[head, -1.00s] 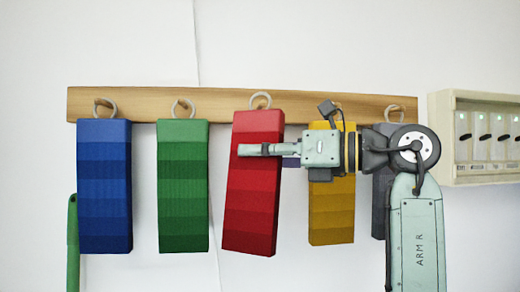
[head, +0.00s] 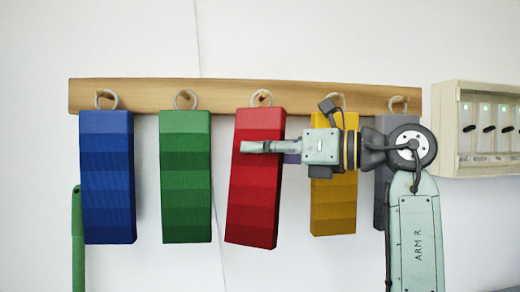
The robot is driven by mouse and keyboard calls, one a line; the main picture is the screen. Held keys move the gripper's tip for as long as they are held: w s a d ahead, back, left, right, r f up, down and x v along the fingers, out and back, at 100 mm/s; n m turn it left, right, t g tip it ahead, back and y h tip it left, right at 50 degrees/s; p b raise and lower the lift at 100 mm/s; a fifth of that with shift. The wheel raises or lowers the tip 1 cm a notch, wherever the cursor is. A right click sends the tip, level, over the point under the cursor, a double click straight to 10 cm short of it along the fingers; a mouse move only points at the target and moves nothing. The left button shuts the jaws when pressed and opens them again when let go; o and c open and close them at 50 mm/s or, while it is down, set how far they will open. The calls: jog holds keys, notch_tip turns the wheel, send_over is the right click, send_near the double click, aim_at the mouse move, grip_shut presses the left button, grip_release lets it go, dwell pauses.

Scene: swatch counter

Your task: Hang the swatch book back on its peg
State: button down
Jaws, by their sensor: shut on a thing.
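The red swatch book (head: 257,205) is in front of the wooden rail, tilted slightly, its lower end towards the left. Its pale ring (head: 261,93) is at a peg on the rail; I cannot tell if the ring is around the peg or just in front of it. My gripper (head: 246,147) reaches in from the right and is shut on the red swatch book at its upper part. The far side of the grip is hidden. The wooden peg rail (head: 220,94) runs across the wall.
Blue (head: 106,190), green (head: 186,190), yellow (head: 334,210) and grey (head: 381,215) swatch books hang along the rail. My arm partly covers the yellow and grey ones. A cream box with lit slots (head: 448,130) is on the wall at right. A green upright thing (head: 77,240) stands at far left.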

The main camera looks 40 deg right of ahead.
jog(key=c, duration=1.3)
grip_release()
jog(key=shift+c, duration=0.2)
jog(key=v, duration=1.2)
jog(key=shift+s, duration=0.1)
